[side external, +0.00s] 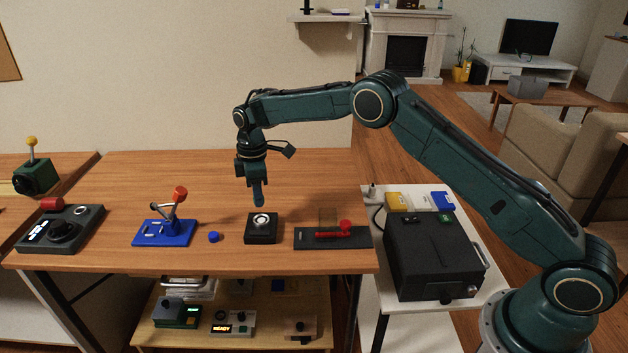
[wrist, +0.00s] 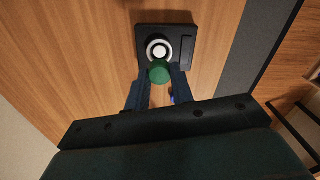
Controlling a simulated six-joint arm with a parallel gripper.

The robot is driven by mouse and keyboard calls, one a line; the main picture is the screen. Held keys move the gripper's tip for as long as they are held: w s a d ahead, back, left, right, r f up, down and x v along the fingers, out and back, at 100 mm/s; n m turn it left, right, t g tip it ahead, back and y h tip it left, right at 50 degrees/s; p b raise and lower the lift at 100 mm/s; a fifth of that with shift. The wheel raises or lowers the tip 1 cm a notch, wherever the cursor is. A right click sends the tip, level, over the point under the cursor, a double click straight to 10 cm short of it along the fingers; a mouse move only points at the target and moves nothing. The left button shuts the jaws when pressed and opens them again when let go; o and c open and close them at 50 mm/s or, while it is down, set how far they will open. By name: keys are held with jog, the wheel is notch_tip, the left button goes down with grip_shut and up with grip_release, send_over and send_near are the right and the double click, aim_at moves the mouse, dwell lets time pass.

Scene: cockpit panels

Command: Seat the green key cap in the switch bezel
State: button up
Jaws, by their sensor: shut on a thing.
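The green key cap (wrist: 159,73) is between the fingertips of my gripper (wrist: 160,76) in the wrist view, and the fingers are shut on it. The cap cannot be made out in the side view. The cap overlaps the ring's near edge in the wrist view.
A small blue cap (side external: 214,237) lies left of the bezel. A blue lever base (side external: 162,233) with a red knob stands further left. A dark plate with a red lever (side external: 333,238) is close on the right. The table behind the bezel is clear.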

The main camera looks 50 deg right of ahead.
aim_at(261, 220)
jog(key=shift+f, duration=2.2)
jog(key=shift+f, duration=0.55)
dwell(1.2)
jog(key=o, duration=1.5)
jog(key=shift+r, duration=0.15)
jog(key=shift+r, duration=3.35)
jog(key=shift+r, duration=0.1)
